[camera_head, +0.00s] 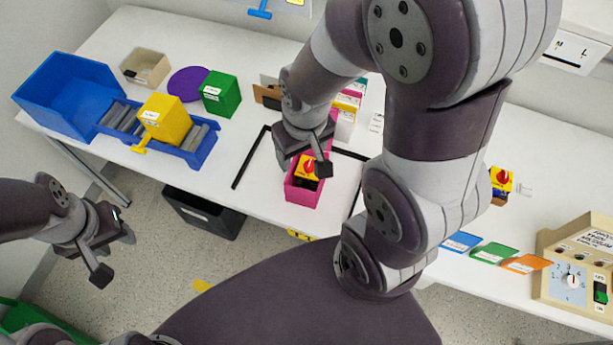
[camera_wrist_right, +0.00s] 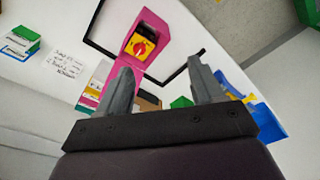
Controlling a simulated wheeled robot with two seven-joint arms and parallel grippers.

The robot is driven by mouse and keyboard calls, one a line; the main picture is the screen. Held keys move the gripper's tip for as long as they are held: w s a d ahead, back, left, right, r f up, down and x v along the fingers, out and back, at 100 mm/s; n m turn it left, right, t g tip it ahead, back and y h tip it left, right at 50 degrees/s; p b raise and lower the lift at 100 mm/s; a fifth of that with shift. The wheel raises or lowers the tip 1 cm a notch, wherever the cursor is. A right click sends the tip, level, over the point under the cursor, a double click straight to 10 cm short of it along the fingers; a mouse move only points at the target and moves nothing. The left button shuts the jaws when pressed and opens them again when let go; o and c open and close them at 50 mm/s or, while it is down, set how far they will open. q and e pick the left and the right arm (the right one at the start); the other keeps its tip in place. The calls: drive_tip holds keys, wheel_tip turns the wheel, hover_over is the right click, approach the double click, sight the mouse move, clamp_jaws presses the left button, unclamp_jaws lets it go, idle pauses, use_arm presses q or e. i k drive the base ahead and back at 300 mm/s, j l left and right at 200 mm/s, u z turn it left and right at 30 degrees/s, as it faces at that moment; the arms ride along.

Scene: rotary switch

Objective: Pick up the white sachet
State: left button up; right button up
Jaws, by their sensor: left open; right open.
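I cannot pick out a white sachet for certain. A small white flat piece (camera_head: 525,189) lies beside a yellow switch with a red knob at the right, too small to identify. My right gripper (camera_head: 305,164) is open and empty above the pink box (camera_head: 303,194). In the right wrist view the open fingers (camera_wrist_right: 159,68) point toward that pink box (camera_wrist_right: 155,22), which holds a yellow switch with a red knob (camera_wrist_right: 140,46). My left gripper (camera_head: 114,255) is open and empty, off the table's front edge at the left.
A blue bin (camera_head: 68,92), yellow box (camera_head: 165,118) and green box (camera_head: 221,94) stand at the left. A white text card (camera_head: 376,122) lies behind my right arm. Coloured cards (camera_head: 494,253) and a beige control panel (camera_head: 580,262) are at the right. My right arm hides the table's middle.

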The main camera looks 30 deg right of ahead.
sight(527, 190)
drive_tip(key=z, duration=2.9)
drive_tip(key=k+l+u, duration=0.1)
drive_tip(key=u, duration=1.65)
drive_tip(key=z, duration=1.65)
drive_tip(key=l+u, duration=0.1)
drive_tip(key=u, duration=0.3)
drive_tip(key=i+l+u, duration=0.15)
drive_tip(key=u, duration=0.25)
drive_tip(key=l+u, duration=0.35)
drive_tip(key=i+l+u, duration=0.1)
drive_tip(key=l+u, duration=0.65)
